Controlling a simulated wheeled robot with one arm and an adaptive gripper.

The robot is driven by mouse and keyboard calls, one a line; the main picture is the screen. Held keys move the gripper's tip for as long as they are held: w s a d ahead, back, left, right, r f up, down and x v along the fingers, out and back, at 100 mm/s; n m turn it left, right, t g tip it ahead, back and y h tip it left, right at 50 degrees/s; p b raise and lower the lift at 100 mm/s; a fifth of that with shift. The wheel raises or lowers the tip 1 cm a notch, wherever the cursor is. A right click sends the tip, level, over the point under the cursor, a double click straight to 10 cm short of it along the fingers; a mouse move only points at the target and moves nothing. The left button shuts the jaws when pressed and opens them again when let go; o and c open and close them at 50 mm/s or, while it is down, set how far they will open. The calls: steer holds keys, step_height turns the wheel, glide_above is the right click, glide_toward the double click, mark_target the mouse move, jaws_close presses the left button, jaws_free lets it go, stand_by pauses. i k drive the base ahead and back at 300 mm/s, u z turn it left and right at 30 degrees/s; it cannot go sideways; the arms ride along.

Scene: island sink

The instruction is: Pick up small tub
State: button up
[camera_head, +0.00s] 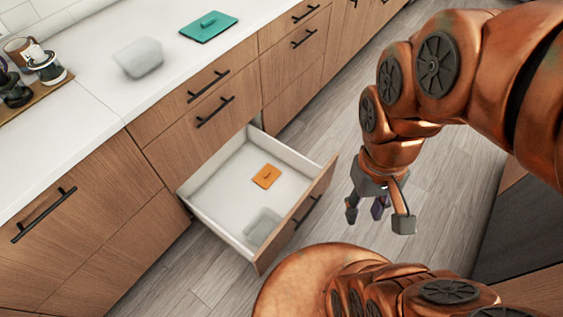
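Two pale translucent tub-like containers show, and I cannot tell which one is the small tub. One pale tub (138,57) sits on the white countertop at upper left. A smaller pale tub (262,226) lies inside the open drawer (205,184), near its front panel. My gripper (378,214) hangs in the air to the right of the drawer, clear of its front panel. Its fingers point down and are spread apart, with nothing between them. It touches neither container.
An orange flat item (266,176) lies in the drawer. A teal board or lid (208,27) lies on the counter (95,55). Cups and dark items stand on a wooden tray (36,98) at far left. The wooden floor (440,185) beside the drawer is clear.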

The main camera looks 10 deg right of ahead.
mark_target(141, 57)
steer(key=k, duration=0.5)
steer(key=u, duration=2.3)
steer(key=i, duration=1.6)
steer(key=z, duration=1.45)
steer(key=i, duration=0.5)
